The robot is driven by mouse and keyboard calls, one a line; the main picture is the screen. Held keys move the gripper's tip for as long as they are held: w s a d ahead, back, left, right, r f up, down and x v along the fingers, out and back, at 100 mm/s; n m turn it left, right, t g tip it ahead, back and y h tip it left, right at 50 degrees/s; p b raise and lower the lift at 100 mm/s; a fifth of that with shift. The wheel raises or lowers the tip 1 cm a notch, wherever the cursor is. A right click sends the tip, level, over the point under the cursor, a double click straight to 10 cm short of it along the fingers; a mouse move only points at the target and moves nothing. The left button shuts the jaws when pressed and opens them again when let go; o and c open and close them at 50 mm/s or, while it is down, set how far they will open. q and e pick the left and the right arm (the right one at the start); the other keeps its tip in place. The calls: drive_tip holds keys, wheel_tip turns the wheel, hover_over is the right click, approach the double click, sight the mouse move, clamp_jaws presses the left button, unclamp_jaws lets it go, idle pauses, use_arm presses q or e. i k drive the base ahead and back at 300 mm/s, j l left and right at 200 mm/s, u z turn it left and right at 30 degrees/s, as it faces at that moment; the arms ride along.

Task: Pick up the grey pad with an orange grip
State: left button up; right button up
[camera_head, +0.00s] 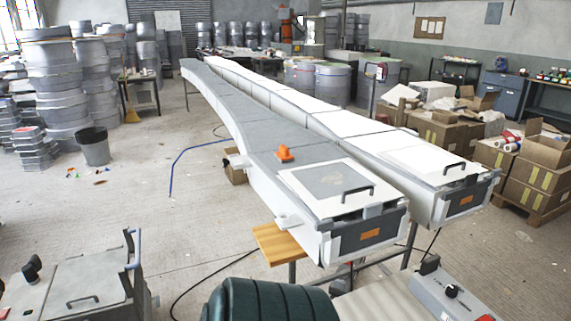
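A small orange grip (284,153) stands on the grey upper surface of the nearer long mould (258,132), left of its near end. Any grey pad under the grip cannot be told apart from the grey mould surface at this size. Neither of my grippers shows in the head view.
A second long white mould (345,127) runs alongside on the right. A wooden board (279,243) juts out below the near end. A dark green ribbed barrel (270,302) is at the bottom. Boxes (447,133) stand right; a grey bin (94,147) stands left. Floor between is mostly clear.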

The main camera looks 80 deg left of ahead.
sight(284, 156)
drive_tip(key=u, duration=0.5)
drive_tip(key=k+j+u, duration=0.1)
drive_tip(key=u, duration=0.4)
drive_tip(key=j+u, duration=0.1)
drive_tip(key=u, duration=0.4)
drive_tip(key=k+j+u, duration=0.1)
drive_tip(key=u, duration=0.4)
drive_tip(key=j+u, duration=0.15)
drive_tip(key=u, duration=0.35)
